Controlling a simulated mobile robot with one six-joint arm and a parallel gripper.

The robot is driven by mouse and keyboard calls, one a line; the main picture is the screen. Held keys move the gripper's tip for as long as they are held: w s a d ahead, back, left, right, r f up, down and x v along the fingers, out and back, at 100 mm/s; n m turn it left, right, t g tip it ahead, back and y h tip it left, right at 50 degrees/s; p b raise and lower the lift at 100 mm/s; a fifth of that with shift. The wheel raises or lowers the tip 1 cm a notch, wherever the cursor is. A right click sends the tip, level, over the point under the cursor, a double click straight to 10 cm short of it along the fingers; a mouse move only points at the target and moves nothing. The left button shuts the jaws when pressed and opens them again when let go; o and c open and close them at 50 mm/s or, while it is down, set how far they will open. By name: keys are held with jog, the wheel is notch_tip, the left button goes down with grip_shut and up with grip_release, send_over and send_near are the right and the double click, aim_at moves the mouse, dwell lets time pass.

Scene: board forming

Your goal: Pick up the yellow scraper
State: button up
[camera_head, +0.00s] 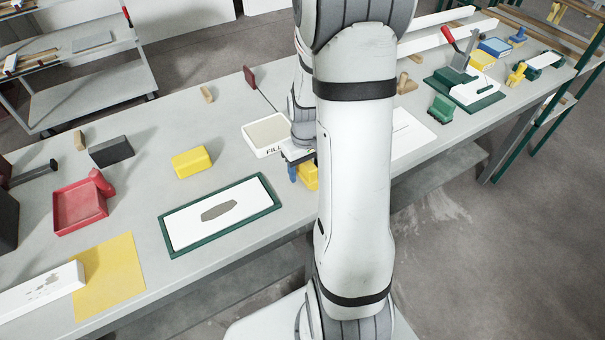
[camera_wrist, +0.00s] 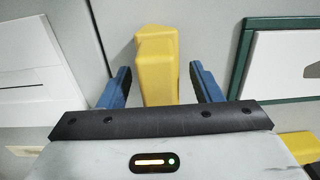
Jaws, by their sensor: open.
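The yellow scraper (camera_wrist: 157,65) stands out between the two blue fingers of my gripper (camera_wrist: 160,70) in the wrist view. The fingers are open, one on each side of it, with a visible gap on both sides. Its lower end in that view is hidden behind my gripper's dark edge. In the head view the yellow scraper (camera_head: 309,178) shows partly beside my arm, near the table's front edge. One blue finger of my gripper (camera_head: 293,172) shows just left of it, and my arm hides the rest.
A white filler tray (camera_head: 249,147) lies behind my gripper. A green-framed board (camera_head: 167,232) with a grey patch lies to the left, with a yellow block (camera_head: 191,161) behind it. A white panel (camera_head: 426,140) lies right of my arm.

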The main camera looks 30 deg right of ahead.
jog(key=shift+f, duration=0.45)
jog(key=c, duration=1.1)
